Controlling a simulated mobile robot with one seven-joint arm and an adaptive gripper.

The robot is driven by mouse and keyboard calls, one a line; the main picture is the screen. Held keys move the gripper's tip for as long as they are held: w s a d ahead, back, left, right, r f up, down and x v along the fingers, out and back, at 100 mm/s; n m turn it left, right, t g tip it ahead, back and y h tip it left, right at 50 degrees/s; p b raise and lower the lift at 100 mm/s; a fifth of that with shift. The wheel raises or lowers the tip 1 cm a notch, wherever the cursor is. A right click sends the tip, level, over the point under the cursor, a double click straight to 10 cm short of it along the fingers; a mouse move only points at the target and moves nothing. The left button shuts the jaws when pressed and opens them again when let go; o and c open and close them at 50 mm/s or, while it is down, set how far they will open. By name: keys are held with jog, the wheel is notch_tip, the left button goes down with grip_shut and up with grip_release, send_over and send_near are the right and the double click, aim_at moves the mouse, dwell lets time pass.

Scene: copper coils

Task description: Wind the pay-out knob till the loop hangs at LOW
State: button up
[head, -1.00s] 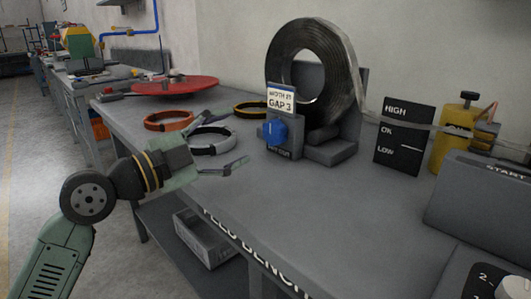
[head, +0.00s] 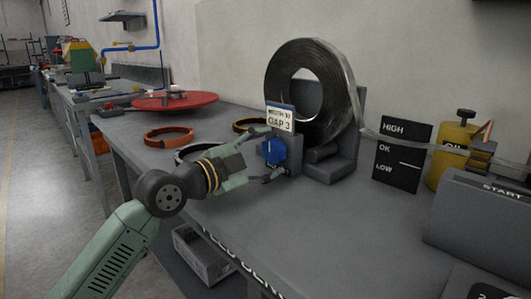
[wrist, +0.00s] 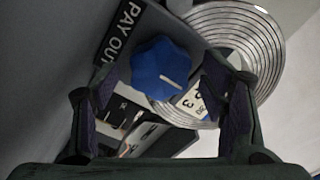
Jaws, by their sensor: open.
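The blue pay-out knob (head: 274,151) is on the grey block below the GAP 3 card, and my gripper is just to its left in the head view. In the wrist view the knob (wrist: 160,68), with a white mark, lies between my open fingers (wrist: 165,105), beyond their tips. I see no contact. The coil (head: 310,92) stands upright behind the knob. Its strip (head: 400,135) runs right across the HIGH/OK/LOW board (head: 401,157). A white line on the board is near LOW; the loop's sag is hard to make out.
A yellow oil can (head: 455,150) and a grey START box (head: 480,204) are at the right. The bench front middle is clear.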

jog(key=c, duration=1.1)
jog(key=shift+c, duration=0.2)
jog(key=shift+m+b, duration=0.3)
jog(key=shift+b, duration=0.05)
jog(key=m+b, duration=0.2)
jog(key=m, duration=0.1)
jog(key=shift+f+m+b, duration=0.2)
jog(key=shift+m+b, duration=0.1)
jog(key=shift+b, duration=0.1)
jog(key=m+b, duration=0.4)
jog(key=m, duration=0.2)
jog(key=m+b, duration=0.3)
jog(key=m, duration=0.3)
jog(key=m+b, duration=0.2)
jog(key=m, duration=0.3)
jog(key=shift+r, duration=0.15)
jog(key=shift+m, duration=0.4)
